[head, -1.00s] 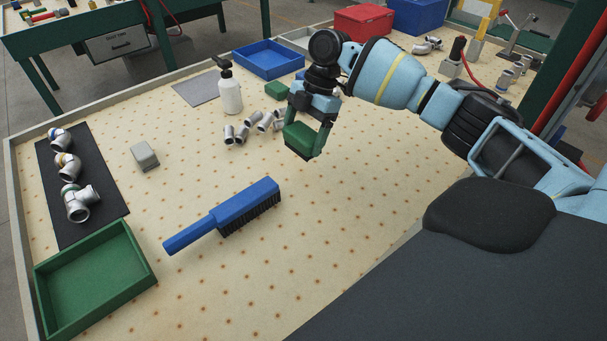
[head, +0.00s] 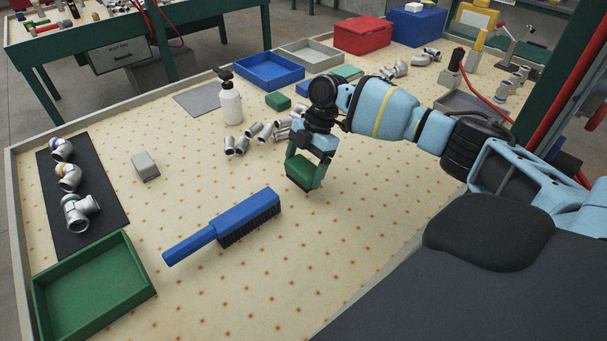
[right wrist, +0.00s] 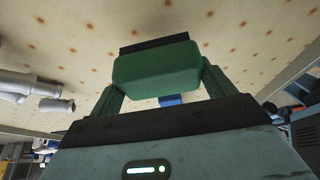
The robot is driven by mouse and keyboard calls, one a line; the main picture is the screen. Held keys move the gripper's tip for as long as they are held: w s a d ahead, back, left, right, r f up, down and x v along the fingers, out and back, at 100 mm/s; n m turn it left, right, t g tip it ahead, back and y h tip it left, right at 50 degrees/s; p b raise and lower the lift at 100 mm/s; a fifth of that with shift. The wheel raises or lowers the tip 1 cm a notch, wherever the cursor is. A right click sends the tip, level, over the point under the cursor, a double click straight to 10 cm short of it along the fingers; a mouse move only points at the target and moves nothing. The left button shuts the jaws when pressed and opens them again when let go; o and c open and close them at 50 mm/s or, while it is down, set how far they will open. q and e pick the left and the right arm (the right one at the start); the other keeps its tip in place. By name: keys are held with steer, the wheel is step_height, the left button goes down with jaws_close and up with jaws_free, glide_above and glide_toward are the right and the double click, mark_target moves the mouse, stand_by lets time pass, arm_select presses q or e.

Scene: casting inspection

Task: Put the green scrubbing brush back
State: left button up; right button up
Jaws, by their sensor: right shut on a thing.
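The green scrubbing brush (head: 300,172) is a small green block held between the fingers of my right gripper (head: 305,170). In the right wrist view the green brush (right wrist: 158,68) sits between the two fingertips of my right gripper (right wrist: 157,85), with dark bristles on the side away from the palm. It appears above the dotted tabletop; the exact gap cannot be told. A green open tray (head: 92,285) stands at the lower left, empty. My left gripper is not in view.
A large blue brush (head: 225,225) lies mid-table. A grey block (head: 145,166), dark mat (head: 98,205) with pipe fittings, white pump bottle (head: 231,104), loose fittings (head: 237,146), another green block (head: 278,101) and blue tray (head: 270,72) surround it.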

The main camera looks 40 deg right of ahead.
mark_target(309, 164)
steer(key=shift+f, duration=1.3)
steer(key=shift+f, duration=0.1)
steer(key=shift+f, duration=0.15)
steer(key=o, duration=0.9)
steer(key=v, duration=0.8)
steer(key=shift+s, duration=0.2)
